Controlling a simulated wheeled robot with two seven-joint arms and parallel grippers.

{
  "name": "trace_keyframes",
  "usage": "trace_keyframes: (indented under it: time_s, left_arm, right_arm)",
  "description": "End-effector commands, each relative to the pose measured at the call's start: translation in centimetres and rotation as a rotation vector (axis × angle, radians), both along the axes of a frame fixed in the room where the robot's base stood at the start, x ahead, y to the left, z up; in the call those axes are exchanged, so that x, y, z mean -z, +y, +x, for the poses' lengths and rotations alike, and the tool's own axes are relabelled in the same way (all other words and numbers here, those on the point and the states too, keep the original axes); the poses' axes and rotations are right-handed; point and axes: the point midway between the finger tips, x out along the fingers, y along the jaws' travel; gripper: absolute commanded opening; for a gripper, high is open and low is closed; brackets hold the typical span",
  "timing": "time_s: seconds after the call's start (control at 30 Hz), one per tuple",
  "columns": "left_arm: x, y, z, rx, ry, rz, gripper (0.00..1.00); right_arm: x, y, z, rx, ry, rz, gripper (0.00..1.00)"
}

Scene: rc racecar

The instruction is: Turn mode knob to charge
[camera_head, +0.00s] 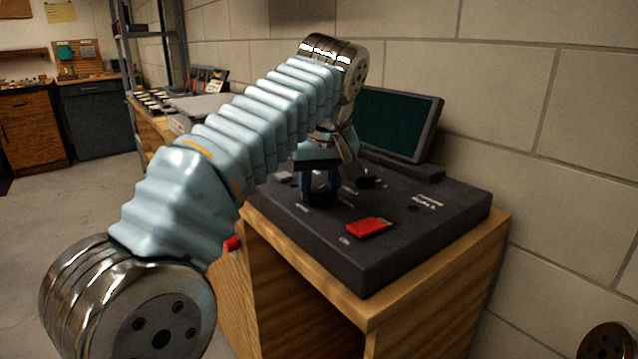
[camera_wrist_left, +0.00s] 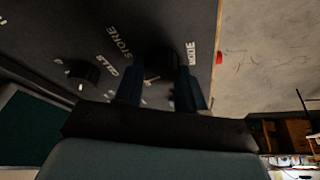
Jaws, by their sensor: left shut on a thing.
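The charger (camera_head: 415,245) is a dark box with a sloping top panel on a wooden bench. My left gripper (camera_head: 320,190) reaches down onto its left part. In the left wrist view, its two dark fingers (camera_wrist_left: 160,92) are shut on a dark round mode knob (camera_wrist_left: 160,60), one on each side. The "MODE" label (camera_wrist_left: 190,53) is beside the knob, and a "STORE" label (camera_wrist_left: 119,40) is on its other side. The knob's pointer direction is unclear; a small light mark shows between the fingers. The "CHARGE" label cannot be read. My right gripper is out of view.
A second dark knob (camera_wrist_left: 83,73) stands near the "CELLS" label. A red piece (camera_head: 368,227) lies on the panel's front part. A dark screen (camera_head: 395,122) stands behind the panel against the block wall. The wooden bench edge (camera_head: 380,316) is in front.

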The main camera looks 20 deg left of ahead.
Motion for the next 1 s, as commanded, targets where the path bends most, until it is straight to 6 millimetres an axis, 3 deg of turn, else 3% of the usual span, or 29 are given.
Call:
trace_keyframes:
  time_s: [0.53, 0.57, 0.7, 1.0]
  left_arm:
    - [0.03, -0.03, 0.02, -0.029, 0.0, 0.0, 0.09]
    - [0.03, -0.03, 0.02, -0.029, 0.0, 0.0, 0.42]
    - [0.03, -0.03, 0.02, -0.029, 0.0, 0.0, 0.63]
    - [-0.11, 0.06, -0.06, -0.028, 0.0, -0.001, 0.64]
  right_arm:
    - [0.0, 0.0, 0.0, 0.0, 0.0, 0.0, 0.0]
    - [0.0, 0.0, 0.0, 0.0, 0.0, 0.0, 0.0]
    - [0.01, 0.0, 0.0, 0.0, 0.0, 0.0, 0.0]
    - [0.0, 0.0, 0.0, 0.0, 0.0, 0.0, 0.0]
